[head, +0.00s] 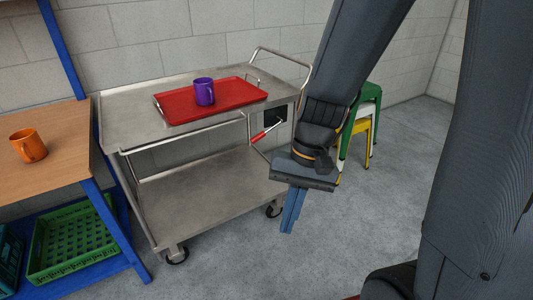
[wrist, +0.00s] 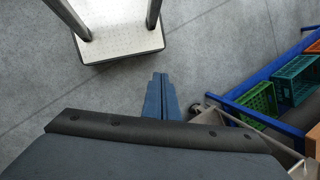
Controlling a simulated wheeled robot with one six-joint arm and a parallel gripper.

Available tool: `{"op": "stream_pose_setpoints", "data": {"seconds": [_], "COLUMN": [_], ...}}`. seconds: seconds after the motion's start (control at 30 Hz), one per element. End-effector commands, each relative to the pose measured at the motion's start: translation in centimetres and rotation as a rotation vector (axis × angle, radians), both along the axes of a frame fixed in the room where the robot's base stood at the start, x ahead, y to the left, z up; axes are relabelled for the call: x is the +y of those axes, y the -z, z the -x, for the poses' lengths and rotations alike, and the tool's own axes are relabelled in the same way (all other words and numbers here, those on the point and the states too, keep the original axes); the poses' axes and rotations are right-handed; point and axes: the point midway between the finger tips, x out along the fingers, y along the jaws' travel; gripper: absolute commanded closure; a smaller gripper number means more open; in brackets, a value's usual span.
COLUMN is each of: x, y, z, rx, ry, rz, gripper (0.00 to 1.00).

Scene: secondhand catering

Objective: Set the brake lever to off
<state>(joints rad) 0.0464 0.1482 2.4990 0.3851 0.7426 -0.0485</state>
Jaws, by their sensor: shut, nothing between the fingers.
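The brake lever (head: 265,133) has a red grip and sits at the right end of the steel trolley (head: 200,192), by a dark plate (head: 275,116). The lever slants, with its red grip low and to the left and its other end up to the right. My gripper (head: 290,219) is shut and empty, pointing down, to the right of the trolley and lower in the picture than the lever. In the wrist view my shut fingers (wrist: 160,85) show over the floor. The lever cannot be made out there.
A red tray (head: 225,104) with a purple mug (head: 204,92) lies on the trolley top. A wooden bench (head: 50,150) with an orange mug (head: 28,146) stands left, with a green crate (head: 75,245) below. Stacked stools (head: 365,112) stand behind my arm.

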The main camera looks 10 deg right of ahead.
Motion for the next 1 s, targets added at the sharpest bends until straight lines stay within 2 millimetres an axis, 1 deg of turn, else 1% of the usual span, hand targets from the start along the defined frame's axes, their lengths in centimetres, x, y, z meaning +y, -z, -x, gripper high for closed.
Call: {"op": "stream_pose_setpoints", "data": {"seconds": [0.03, 0.07, 0.1, 0.17, 0.23, 0.27, 0.33, 0.37, 0.4, 0.47, 0.5, 0.57, 0.6, 0.67, 0.7, 0.77, 0.8, 0.83, 0.9, 1.0], "x": [1.6, 2.6, 4.0, 6.0, 7.9, 8.6, 9.7, 10.0, 10.1, 9.8, 9.2, 7.7, 6.4, 4.0, 2.3, -0.5, -2.3, -3.6, -6.2, -8.9], "y": [2.0, 2.6, 3.3, 4.2, 5.0, 5.3, 6.1, 6.4, 6.9, 7.7, 8.3, 9.4, 10.2, 11.6, 12.5, 13.9, 14.7, 15.3, 16.5, 17.7], "z": [-0.6, -0.9, -1.6, -3.1, -5.6, -6.8, -10.2, -11.8, -14.0, -17.6, -20.0, -23.6, -25.9, -29.1, -31.0, -33.3, -34.5, -35.2, -36.4, -37.4], "rx": [0.067, 0.103, 0.147, 0.205, 0.261, 0.279, 0.313, 0.321, 0.329, 0.327, 0.319, 0.293, 0.269, 0.218, 0.179, 0.113, 0.068, 0.035, -0.036, -0.112], "ry": [0.091, 0.147, 0.222, 0.333, 0.467, 0.523, 0.658, 0.716, 0.793, 0.91, 0.988, 1.105, 1.182, 1.295, 1.363, 1.459, 1.514, 1.552, 1.624, 1.691], "rz": [-0.074, -0.123, -0.189, -0.292, -0.417, -0.472, -0.601, -0.657, -0.731, -0.844, -0.917, -1.026, -1.097, -1.195, -1.254, -1.331, -1.374, -1.402, -1.454, -1.497], "gripper": [1.0, 1.0, 1.0, 1.0, 1.0, 1.0, 1.0, 1.0, 1.0, 1.0, 1.0, 1.0, 1.0, 1.0, 1.0, 1.0, 1.0, 1.0, 1.0, 1.0]}}
